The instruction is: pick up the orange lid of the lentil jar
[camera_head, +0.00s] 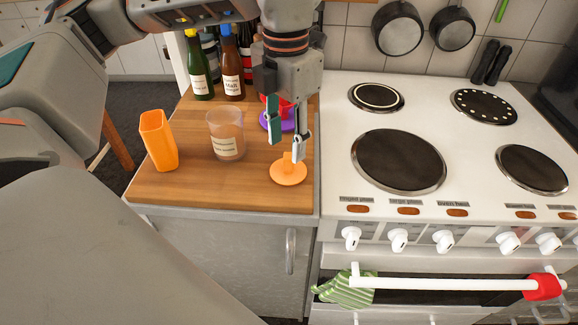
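The orange lid (289,174) lies flat on the wooden worktop, with a small upright knob in its middle. My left gripper (286,143) points down just above the lid. Its two fingers are apart, with one tip close to the knob; I cannot tell whether it touches. Nothing is held between the fingers. My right gripper is not in view.
An orange cup (158,140) stands at the left of the worktop (215,188). Two bottles, one green (199,70) and one brown (231,68), stand behind. A purple and red item is partly hidden behind my gripper. The cooker (335,160) adjoins on the right.

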